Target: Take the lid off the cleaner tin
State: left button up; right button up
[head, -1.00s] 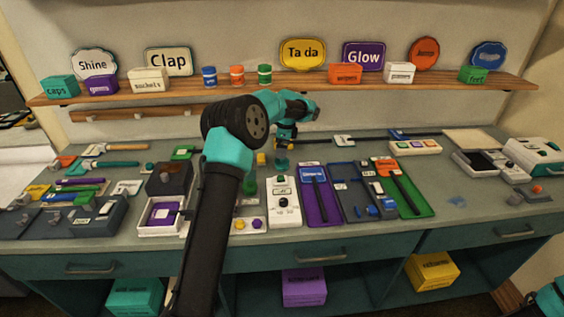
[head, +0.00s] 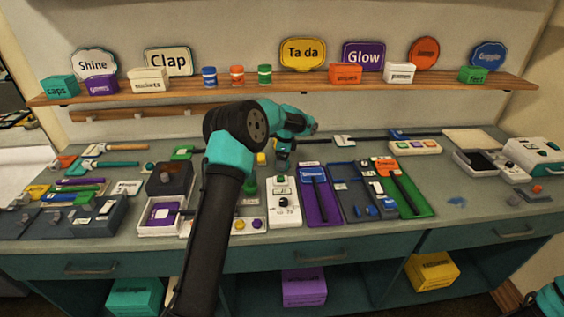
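My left arm reaches up through the middle of the view and bends over the back of the bench. My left gripper (head: 283,160) points down there, behind the white box with a green button. Its fingers are small and dark in this view, and I cannot tell whether they are open or shut. A small teal round shape shows right at the fingertips; I cannot tell whether it is the cleaner tin, its lid or part of my gripper. No other thing can be clearly made out as the cleaner tin. My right gripper is out of view; only a bit of my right arm shows at the bottom right corner.
The white button box (head: 284,204) stands in front of the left gripper. A purple tray (head: 318,207) and a green tray (head: 414,205) lie to its right. Three small tins (head: 237,76) stand on the wooden shelf (head: 190,92). The bench's right front is mostly clear.

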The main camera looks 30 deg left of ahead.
pick_arm(q)
jog(key=shift+c, duration=0.2)
jog(key=c, duration=0.9)
jog(key=shift+r, duration=0.15)
jog(key=shift+r, duration=1.4)
jog(key=shift+s+r, duration=0.1)
jog(key=shift+r, duration=0.2)
jog(key=s+d, duration=0.2)
jog(key=s, duration=0.2)
jog(key=s+d+r, duration=0.1)
jog(key=s+d, duration=0.2)
jog(key=s, duration=0.2)
jog(key=s+d, duration=0.3)
jog(key=s, duration=0.1)
jog(key=shift+s+d+r, duration=0.15)
jog(key=shift+s+d, duration=0.05)
